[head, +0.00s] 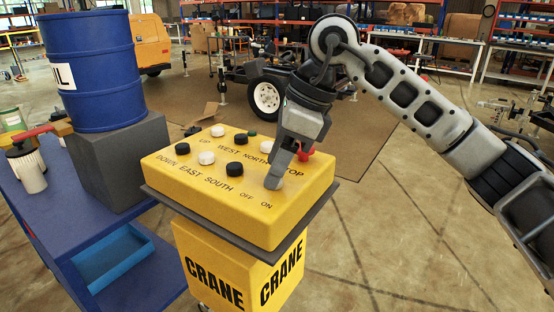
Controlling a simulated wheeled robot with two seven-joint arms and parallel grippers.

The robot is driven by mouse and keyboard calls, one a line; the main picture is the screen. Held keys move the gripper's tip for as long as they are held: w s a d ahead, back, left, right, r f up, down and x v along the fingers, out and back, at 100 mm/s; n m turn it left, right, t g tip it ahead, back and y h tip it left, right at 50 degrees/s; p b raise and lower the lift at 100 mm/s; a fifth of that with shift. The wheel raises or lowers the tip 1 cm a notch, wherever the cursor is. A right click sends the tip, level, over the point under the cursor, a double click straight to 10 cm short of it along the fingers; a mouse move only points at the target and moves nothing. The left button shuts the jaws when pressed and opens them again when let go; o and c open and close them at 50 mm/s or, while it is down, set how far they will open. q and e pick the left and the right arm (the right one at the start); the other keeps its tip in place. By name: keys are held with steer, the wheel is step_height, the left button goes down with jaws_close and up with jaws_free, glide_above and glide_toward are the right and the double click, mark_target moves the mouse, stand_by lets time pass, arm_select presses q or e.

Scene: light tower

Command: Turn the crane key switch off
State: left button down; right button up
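The yellow crane control box (225,205) has black and white buttons on its top, with printed words such as UP, WEST, NORTH and STOP. The OFF and ON labels are at the front right corner of the top. My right gripper (274,180) comes down from the upper right, fingertips just behind these labels. A small pale round part (280,184) shows beside the fingertips; the key itself is hidden or too small to make out. The fingers overlap from this side, so I cannot tell their opening or any grip. My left gripper is out of view.
A red knob (305,151) sits close to the right of my gripper. A blue oil drum (98,85) stands on a grey block (110,165) on a blue bench (55,222) at left. Open floor (420,240) lies to the right.

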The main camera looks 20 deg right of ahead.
stand_by(0.3)
steer(key=v, duration=1.6)
steer(key=shift+p, duration=0.45)
steer(key=shift+f, duration=0.1)
